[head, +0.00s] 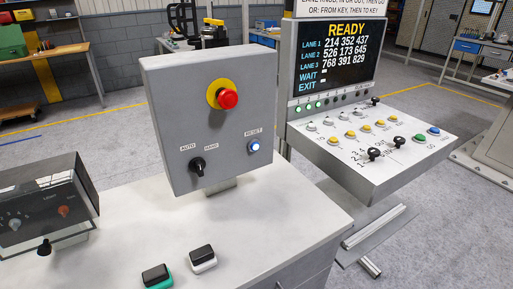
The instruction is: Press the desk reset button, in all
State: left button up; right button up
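A grey control box (206,120) stands upright on the white desk (125,222). On its front, at the lower right, a round blue-white button (254,146) sits below a label reading RESET and looks lit. A black selector knob (198,165) sits to its left under the labels AUTO and HAND. A red emergency stop button (228,98) on a yellow ring is above. Neither of my grippers is in view, and nothing touches the reset button.
A console (375,150) with a screen (338,56) reading READY stands to the right, with several knobs and buttons. Two black-topped rocker pieces (156,275) (202,256) lie on the desk front. A dark clear-covered box (42,205) stands at left.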

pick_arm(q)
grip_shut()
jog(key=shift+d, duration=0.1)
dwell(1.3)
